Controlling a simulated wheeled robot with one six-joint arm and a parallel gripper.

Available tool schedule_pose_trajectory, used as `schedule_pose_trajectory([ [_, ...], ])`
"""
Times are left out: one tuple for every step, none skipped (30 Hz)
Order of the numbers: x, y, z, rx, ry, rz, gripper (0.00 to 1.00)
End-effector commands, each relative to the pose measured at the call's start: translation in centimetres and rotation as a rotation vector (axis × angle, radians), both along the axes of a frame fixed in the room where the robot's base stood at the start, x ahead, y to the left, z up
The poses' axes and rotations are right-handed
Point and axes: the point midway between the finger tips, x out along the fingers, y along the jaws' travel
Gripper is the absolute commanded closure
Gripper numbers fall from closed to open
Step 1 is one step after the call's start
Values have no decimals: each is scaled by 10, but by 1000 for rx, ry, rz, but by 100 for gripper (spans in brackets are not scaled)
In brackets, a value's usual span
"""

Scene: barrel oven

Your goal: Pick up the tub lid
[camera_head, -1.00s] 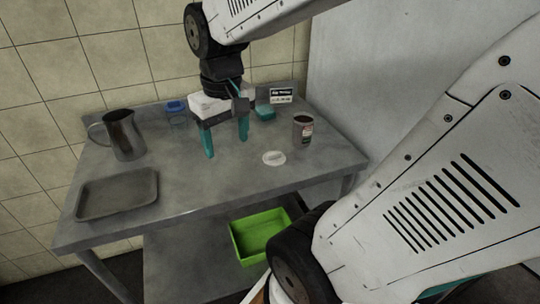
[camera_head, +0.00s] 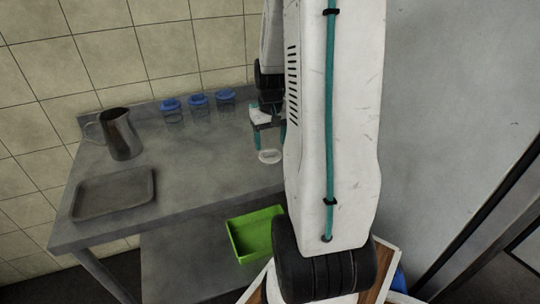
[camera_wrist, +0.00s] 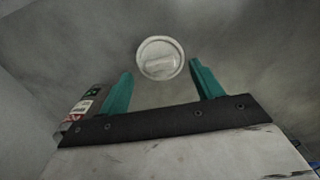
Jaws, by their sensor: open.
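The tub lid is a pale round disc (camera_head: 269,156) lying flat on the metal table in the head view. In the wrist view the lid (camera_wrist: 160,57) shows just beyond the fingertips, roughly centred between them. My gripper (camera_head: 269,148) is open and empty, pointing down close to the lid. Its teal fingers also show in the wrist view (camera_wrist: 161,72), spread on either side of the lid's near edge. I cannot tell how far above the table the tips are.
A labelled tub (camera_wrist: 84,103) stands close beside my left finger in the wrist view; my arm hides it in the head view. Three blue-lidded jars (camera_head: 198,104), a metal pitcher (camera_head: 122,134) and a tray (camera_head: 113,194) stand left. A green bin (camera_head: 240,243) sits below.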

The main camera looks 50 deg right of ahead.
Motion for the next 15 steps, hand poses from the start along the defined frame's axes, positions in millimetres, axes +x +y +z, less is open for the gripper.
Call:
schedule_pose_trajectory([
  [0,-1,-10,3,3,0,35],
  [0,-1,-15,3,4,0,35],
  [0,-2,-20,2,2,0,35],
  [0,-1,-24,2,2,0,35],
  [0,-1,-28,2,2,0,35],
  [0,-2,-32,1,2,0,35],
  [0,-1,-34,1,2,0,35],
  [0,-2,-35,1,1,0,35],
  [0,-2,-36,0,0,0,35],
  [0,-2,-36,0,0,0,35],
  [0,-2,-36,0,0,0,35],
  [0,-2,-36,-1,-1,0,35],
  [0,-2,-36,-1,-1,0,35],
  [0,-2,-36,-1,-1,0,35],
  [0,-2,-36,-1,-1,0,35],
])
